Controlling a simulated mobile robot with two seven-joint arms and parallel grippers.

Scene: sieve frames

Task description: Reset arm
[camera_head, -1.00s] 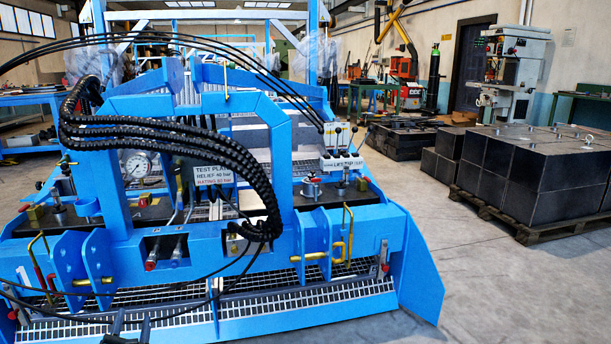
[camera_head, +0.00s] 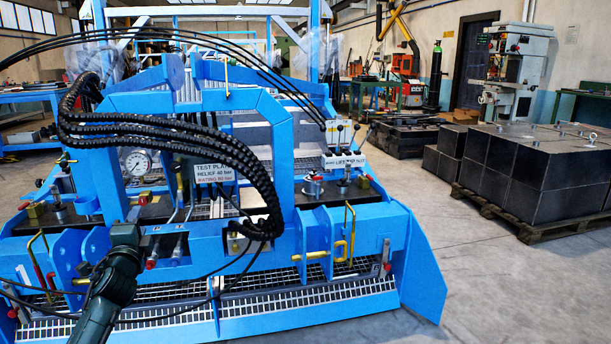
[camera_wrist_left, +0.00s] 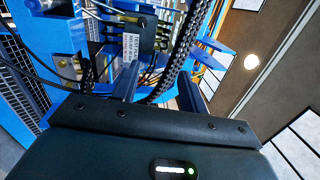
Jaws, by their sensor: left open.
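My left arm comes up from the bottom left in the head view. Its gripper (camera_head: 133,214) is in front of the blue machine's frame, below the round pressure gauge (camera_head: 138,163); the fingers are small and dark there. In the left wrist view the two fingers of the gripper (camera_wrist_left: 160,86) stand apart with nothing between them. Beyond them the blue machine (camera_wrist_left: 58,35) shows tilted, with black ribbed hoses (camera_wrist_left: 184,42) close behind the fingers. I cannot tell whether the gripper touches the machine. My right gripper is not in view.
The blue test machine (camera_head: 345,285) fills the left and middle. Black hoses (camera_head: 170,135) hang across its frame, and yellow handles (camera_head: 349,232) stick up at its front. Dark blocks on a pallet (camera_head: 530,235) stand at the right. Grey floor (camera_head: 480,270) between is clear.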

